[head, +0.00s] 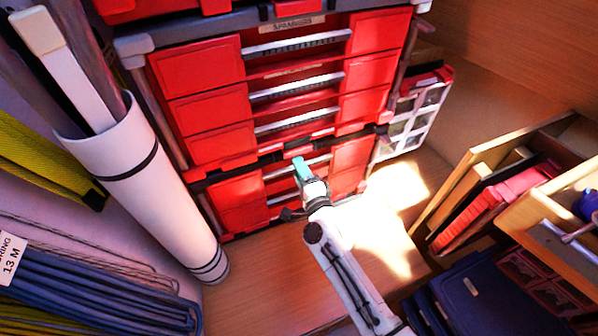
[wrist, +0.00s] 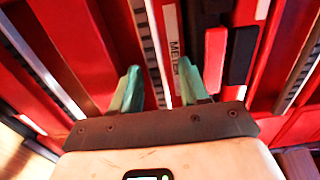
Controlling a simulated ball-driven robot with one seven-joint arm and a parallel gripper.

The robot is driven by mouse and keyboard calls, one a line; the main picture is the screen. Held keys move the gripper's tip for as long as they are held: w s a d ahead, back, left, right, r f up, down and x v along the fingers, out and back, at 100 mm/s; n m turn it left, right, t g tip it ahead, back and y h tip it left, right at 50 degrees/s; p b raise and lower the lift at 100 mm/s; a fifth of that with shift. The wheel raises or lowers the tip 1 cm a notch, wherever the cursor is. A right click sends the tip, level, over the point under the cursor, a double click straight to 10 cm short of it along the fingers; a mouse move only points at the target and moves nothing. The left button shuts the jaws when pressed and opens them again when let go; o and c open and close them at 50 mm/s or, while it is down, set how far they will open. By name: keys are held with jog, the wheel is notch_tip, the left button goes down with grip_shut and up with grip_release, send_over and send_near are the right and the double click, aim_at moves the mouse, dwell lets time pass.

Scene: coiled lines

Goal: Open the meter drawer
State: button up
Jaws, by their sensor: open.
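The red drawer cabinet (head: 205,95) fills the upper middle of the head view, with red fronts and silver ruler-like bars across them. My gripper (head: 300,168) is in front of its lower drawers and hides part of them. In the wrist view, my gripper (wrist: 158,80) is open, its two teal fingers apart and nothing held. A white label (wrist: 174,45) with letters starting "METE" lies between the fingers, partly hidden by the right one. A pale bar with tick marks (wrist: 144,35) runs beside it, also between the fingers. I cannot tell whether the fingers touch anything.
A white tube (head: 150,180) holding long strips leans at the left. Blue coiled lines (head: 100,295) lie at lower left. Wooden boards and a red item (head: 490,205) stand at right. A clear-fronted organizer (head: 412,115) is beside the cabinet. Some wooden floor (head: 265,285) is bare.

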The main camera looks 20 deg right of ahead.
jog(key=shift+w, duration=0.1)
jog(key=shift+c, duration=0.3)
jog(key=c, duration=0.8)
jog(key=shift+w+r, duration=0.1)
grip_shut()
jog(key=shift+r, duration=0.1)
